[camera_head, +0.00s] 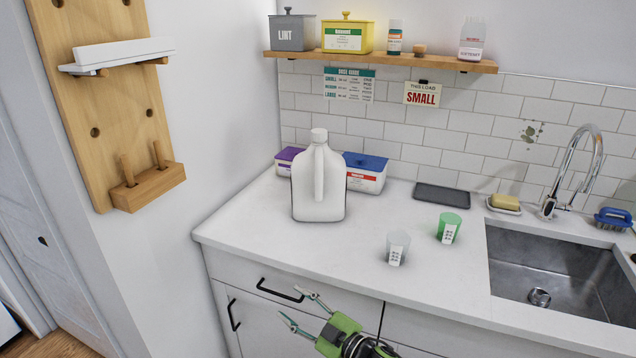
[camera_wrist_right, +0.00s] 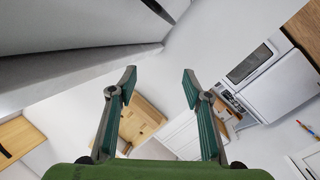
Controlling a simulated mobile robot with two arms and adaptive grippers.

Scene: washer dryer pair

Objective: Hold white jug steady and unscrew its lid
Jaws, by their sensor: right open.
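The white jug (camera_head: 318,185) stands upright on the counter, its handle facing the front. Its white lid (camera_head: 319,135) sits on the neck at the top. My right gripper (camera_head: 298,306) is low in front of the counter's drawers, below and apart from the jug. It is open and empty; its two spread fingers also show in the right wrist view (camera_wrist_right: 159,88), with no jug there. My left gripper is not in view.
Behind the jug are a purple-lidded box (camera_head: 287,160) and a blue-lidded box (camera_head: 366,172). A clear cup (camera_head: 397,246) and a green cup (camera_head: 448,228) stand to its right, before the sink (camera_head: 550,275). A wooden shelf (camera_head: 380,60) hangs above. The counter's front left is clear.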

